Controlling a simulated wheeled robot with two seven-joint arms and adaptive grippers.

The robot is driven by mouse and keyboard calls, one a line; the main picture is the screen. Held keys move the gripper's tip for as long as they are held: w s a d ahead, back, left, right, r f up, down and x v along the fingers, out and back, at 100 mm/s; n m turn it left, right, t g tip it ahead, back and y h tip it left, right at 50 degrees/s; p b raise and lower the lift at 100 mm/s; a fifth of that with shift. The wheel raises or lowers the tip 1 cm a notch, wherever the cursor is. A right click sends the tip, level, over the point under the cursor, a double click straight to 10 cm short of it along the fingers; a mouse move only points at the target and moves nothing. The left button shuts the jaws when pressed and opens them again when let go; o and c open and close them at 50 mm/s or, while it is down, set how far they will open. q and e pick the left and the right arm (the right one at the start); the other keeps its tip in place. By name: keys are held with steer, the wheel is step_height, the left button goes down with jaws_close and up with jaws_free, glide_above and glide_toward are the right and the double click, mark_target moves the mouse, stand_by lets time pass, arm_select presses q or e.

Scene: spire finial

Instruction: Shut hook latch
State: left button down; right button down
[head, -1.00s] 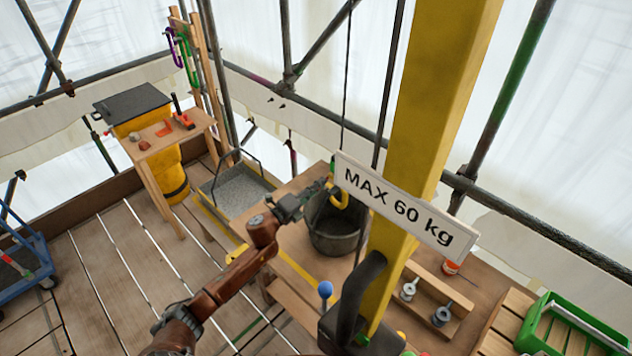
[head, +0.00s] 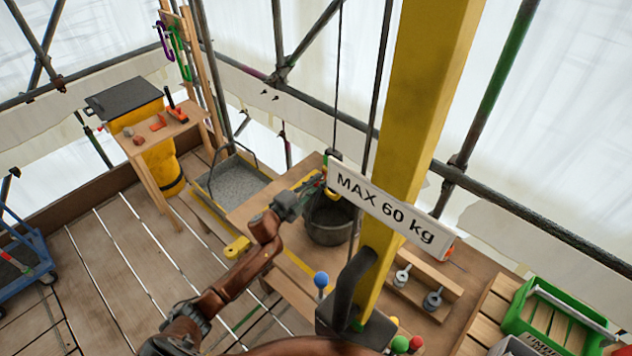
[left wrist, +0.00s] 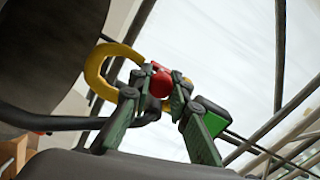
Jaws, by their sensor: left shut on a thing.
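The yellow hook (head: 332,191) hangs on a line above the dark bucket (head: 330,236), partly hidden by the MAX 60 kg sign. My left gripper (head: 317,183) reaches the hook from the left. In the left wrist view its green fingers (left wrist: 161,90) are shut on the red piece, one on each side. A black bar, apparently the bucket's handle, runs at the hook's lower end. Whether the latch meets the hook's tip is unclear. My right gripper is not in view.
The yellow post (head: 420,110) and the MAX 60 kg sign (head: 388,208) stand close to the right of my left gripper. A grey-filled tray (head: 238,181) lies behind to the left. A green crate (head: 560,318) stands at the right. The floor at left is mostly clear.

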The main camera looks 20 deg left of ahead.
arm_select(q)
steer(key=shift+f, duration=0.1)
steer(key=c, duration=1.8)
jaws_free()
steer(key=shift+o, duration=0.2)
steer(key=v, duration=1.2)
